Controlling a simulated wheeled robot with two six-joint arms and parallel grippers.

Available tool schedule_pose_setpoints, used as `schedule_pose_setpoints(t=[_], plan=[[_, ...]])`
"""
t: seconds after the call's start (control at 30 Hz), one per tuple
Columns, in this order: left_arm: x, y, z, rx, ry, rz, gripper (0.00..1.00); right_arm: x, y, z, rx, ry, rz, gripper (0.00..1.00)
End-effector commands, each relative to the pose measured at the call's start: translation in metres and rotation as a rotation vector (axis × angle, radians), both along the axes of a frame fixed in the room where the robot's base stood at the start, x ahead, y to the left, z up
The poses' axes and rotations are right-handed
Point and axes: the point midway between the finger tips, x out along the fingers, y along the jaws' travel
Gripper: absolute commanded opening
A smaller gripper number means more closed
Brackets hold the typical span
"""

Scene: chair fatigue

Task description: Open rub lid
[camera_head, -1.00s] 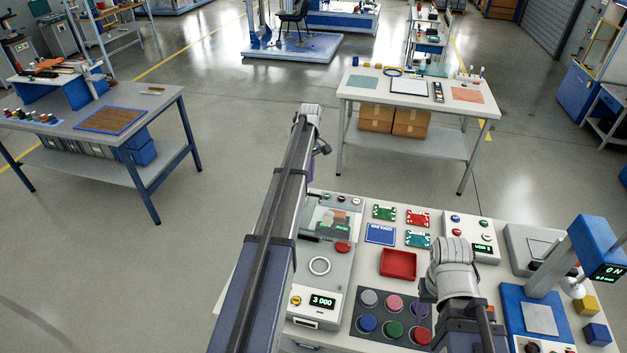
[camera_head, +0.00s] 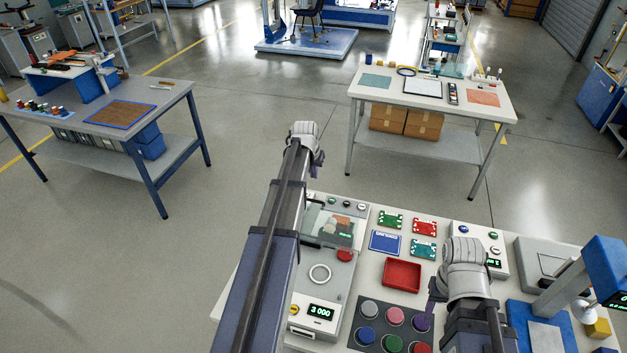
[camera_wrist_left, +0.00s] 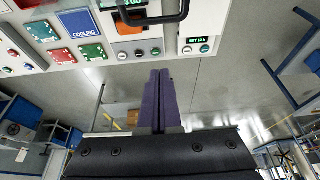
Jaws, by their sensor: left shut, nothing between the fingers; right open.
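The grey machine with the 3 000 display (camera_head: 321,311) stands on the near bench. What looks like its clear lid (camera_head: 338,232) covers pale and orange parts at its back; my left arm hides its left side, so I cannot tell whether it is fully closed. In the left wrist view a black bar handle (camera_wrist_left: 150,19) crosses the top. My left gripper (camera_head: 317,166) hangs beyond the machine; its purple fingers (camera_wrist_left: 159,100) are together and empty, pointing toward the handle but apart from it. My right gripper (camera_head: 436,297) is open beside the red tray.
The red tray (camera_head: 402,275), a blue card (camera_head: 384,242) and a dark block of coloured round caps (camera_head: 358,348) lie right of the machine. A blue-and-white press (camera_head: 606,270) stands far right. Open floor lies beyond the bench, before a white table (camera_head: 430,88).

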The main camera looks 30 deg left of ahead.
Motion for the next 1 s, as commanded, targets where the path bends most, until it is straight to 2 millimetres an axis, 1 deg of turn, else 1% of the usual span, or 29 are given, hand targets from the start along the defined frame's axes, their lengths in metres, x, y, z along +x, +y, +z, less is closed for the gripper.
schedule_pose_setpoints(t=[0.03,0.27,0.7,0.73,0.8,0.9,1.0], plan=[[0.002,0.0,-0.007,0.0,0.0,0.0,0.0,0.0,0.0,-0.007,0.0,0.0,0.002,0.5],[0.011,0.003,-0.034,0.0,0.001,0.0,0.0,0.0,0.0,-0.034,-0.001,0.0,0.012,0.5],[0.034,0.008,-0.098,-0.001,0.001,0.001,0.0,0.001,0.0,-0.098,0.0,-0.003,0.01,0.5],[0.023,0.005,-0.091,-0.001,0.001,0.001,0.0,0.001,0.0,-0.091,0.0,-0.003,0.01,0.5],[0.008,0.001,-0.088,-0.001,0.001,0.002,0.0,0.001,0.0,-0.088,0.0,-0.003,0.01,0.5],[-0.003,-0.001,-0.089,-0.001,0.001,0.002,0.0,0.001,0.0,-0.088,0.0,-0.003,0.01,0.5],[-0.007,-0.002,-0.089,-0.001,0.001,0.001,0.0,0.001,0.0,-0.089,0.0,-0.003,0.01,0.5]])
